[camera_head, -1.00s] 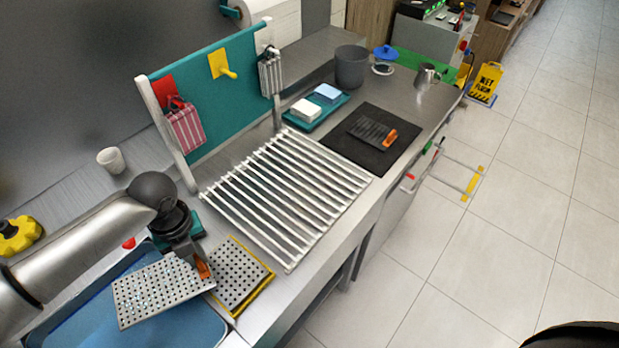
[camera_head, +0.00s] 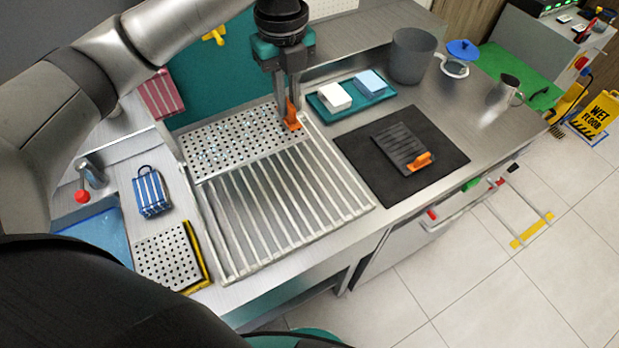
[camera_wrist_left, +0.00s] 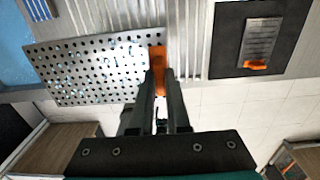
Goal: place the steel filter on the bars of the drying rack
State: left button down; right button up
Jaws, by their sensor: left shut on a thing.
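The steel filter (camera_head: 236,137) is a perforated metal plate with an orange handle and wet drops on it. My left gripper (camera_head: 289,122) is shut on its orange handle, and the plate extends to the left of the fingers. In the head view the filter lies over the back left part of the drying rack (camera_head: 272,222), whose white bars show in front of it. I cannot tell whether it touches the bars. In the left wrist view the filter (camera_wrist_left: 95,68) and the gripper (camera_wrist_left: 158,82) show again, with the bars behind. My right gripper is not in view.
A black mat (camera_head: 378,167) with a grey orange-handled tool (camera_head: 400,147) is right of the rack. A teal tray (camera_head: 322,110) with sponges stands behind it.

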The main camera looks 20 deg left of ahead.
pick_arm(q)
jog(key=shift+w+d+r, duration=0.15)
jog(key=shift+w+d, duration=0.05)
jog(key=shift+w, duration=0.05)
jog(key=shift+f, duration=0.3)
jog(key=shift+f+b, duration=0.8)
jog(key=shift+f, duration=8.75)
jog(key=shift+f, duration=0.1)
jog(key=c, duration=0.9)
grip_release()
notch_tip(320, 180, up, 12)
jog(key=shift+p, duration=0.4)
